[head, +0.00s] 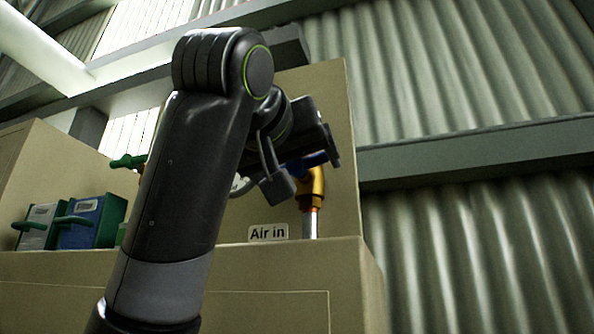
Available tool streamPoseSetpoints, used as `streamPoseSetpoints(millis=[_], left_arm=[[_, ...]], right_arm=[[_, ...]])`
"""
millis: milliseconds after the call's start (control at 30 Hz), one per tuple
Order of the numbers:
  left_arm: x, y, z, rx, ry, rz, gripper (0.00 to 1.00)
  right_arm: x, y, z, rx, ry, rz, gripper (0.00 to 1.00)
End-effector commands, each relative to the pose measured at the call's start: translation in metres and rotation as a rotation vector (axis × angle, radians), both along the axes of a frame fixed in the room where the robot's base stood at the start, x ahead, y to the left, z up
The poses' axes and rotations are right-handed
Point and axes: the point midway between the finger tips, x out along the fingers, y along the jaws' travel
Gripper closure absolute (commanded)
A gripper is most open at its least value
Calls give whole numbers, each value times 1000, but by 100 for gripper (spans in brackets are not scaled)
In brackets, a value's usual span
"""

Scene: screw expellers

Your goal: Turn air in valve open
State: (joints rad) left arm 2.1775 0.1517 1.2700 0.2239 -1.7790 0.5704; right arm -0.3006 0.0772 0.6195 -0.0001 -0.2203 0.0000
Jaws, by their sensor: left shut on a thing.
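The air in valve (313,187) is a brass-coloured body on a silver pipe (310,223). It stands beside the "Air in" label (268,232) on a beige cabinet. A blue handle (316,159) shows at the valve's top. My left gripper (305,163) is at the handle and is shut on it. The gripper and wrist hide part of the handle, so its exact angle is hard to tell. My left arm crosses the middle of the view. My right gripper is not in view.
The beige cabinet (300,275) has a raised back panel behind the valve. A green handle (128,161) sticks out left of my arm. A blue box (88,222) and a grey-green box (40,226) stand at the left. Corrugated wall (480,240) fills the right.

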Motion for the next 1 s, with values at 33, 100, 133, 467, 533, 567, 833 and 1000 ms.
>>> streamPoseSetpoints(millis=[33, 100, 133, 467, 533, 567, 833, 1000], left_arm=[[0, 1, -2, -41, 11, 0, 41], [0, 1, -2, -102, 31, 2, 41], [0, 1, -2, -129, 40, 2, 41], [-1, 1, -2, -428, 137, 0, 41], [0, 1, -2, -491, 158, 1, 41], [0, 1, -2, -519, 166, 0, 41], [0, 2, -2, -762, 246, 1, 41], [0, 2, -2, -914, 294, 2, 41]], right_arm=[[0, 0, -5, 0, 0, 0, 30], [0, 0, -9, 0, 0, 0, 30], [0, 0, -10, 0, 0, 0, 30], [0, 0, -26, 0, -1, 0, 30], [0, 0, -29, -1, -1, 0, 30], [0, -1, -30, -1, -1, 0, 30], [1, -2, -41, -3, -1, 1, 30], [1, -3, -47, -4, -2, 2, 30]])
